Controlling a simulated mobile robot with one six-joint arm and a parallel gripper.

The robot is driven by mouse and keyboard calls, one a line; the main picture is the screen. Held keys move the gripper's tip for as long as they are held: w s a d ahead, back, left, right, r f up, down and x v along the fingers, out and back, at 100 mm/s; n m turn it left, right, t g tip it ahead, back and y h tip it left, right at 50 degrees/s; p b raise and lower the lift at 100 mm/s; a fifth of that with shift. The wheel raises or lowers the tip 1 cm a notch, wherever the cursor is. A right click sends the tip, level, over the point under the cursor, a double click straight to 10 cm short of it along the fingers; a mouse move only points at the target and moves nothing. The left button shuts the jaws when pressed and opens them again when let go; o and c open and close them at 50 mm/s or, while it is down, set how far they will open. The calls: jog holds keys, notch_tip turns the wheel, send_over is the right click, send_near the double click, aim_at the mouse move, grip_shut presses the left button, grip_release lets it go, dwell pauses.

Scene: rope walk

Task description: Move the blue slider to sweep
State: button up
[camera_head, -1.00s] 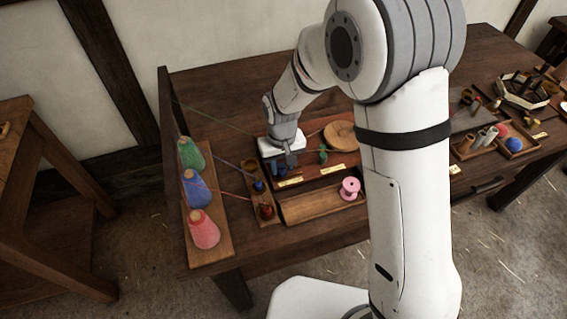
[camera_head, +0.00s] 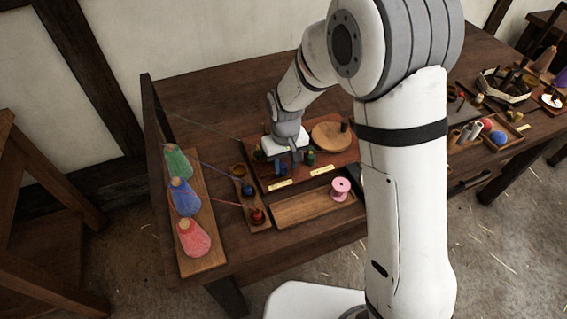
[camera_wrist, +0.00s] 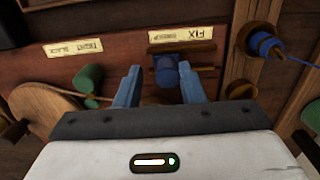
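The blue slider (camera_wrist: 166,70) sits on a dark wooden crossbar by an upside-down label (camera_wrist: 182,35) reading FIX and SWEEP in the wrist view. My gripper (camera_wrist: 160,72) is open, with one blue-grey finger on each side of the slider. Both fingers look apart from it; their height relative to it is hard to judge. In the head view, my gripper (camera_head: 288,164) is low over the dark red-brown board (camera_head: 345,157), and its fingers partly confuse the outline of the slider there.
A green peg (camera_wrist: 88,78) stands beside the TIGHT/SLACK label (camera_wrist: 73,48). A blue bobbin (camera_wrist: 263,45) with its thread is close on the other side. Coloured cones (camera_head: 186,198) feed threads across the left. A pink spool (camera_head: 341,188) stands on the front tray (camera_head: 300,208).

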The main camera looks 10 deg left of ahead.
jog(key=shift+s+a+r, duration=0.1)
jog(key=shift+a, duration=0.1)
dwell(0.3)
jog(key=shift+r+p, duration=2.2)
jog(key=shift+r, duration=1.3)
jog(key=s+d+r+m+t, duration=0.1)
jog(key=s+d+r, duration=0.2)
jog(key=d+r, duration=0.25)
jog(key=s+d+r+m, duration=0.2)
jog(key=s+d+r, duration=0.15)
jog(key=d, duration=0.35)
jog(key=s+d+r+m+t, duration=0.1)
jog(key=s+d+r, duration=0.2)
jog(key=d+r, duration=0.35)
jog(key=s+d+r+m+t, duration=0.1)
jog(key=s+d+m, duration=0.1)
jog(key=s+d, duration=0.3)
jog(key=shift+s+d+r, duration=0.15)
jog(key=shift+s, duration=0.75)
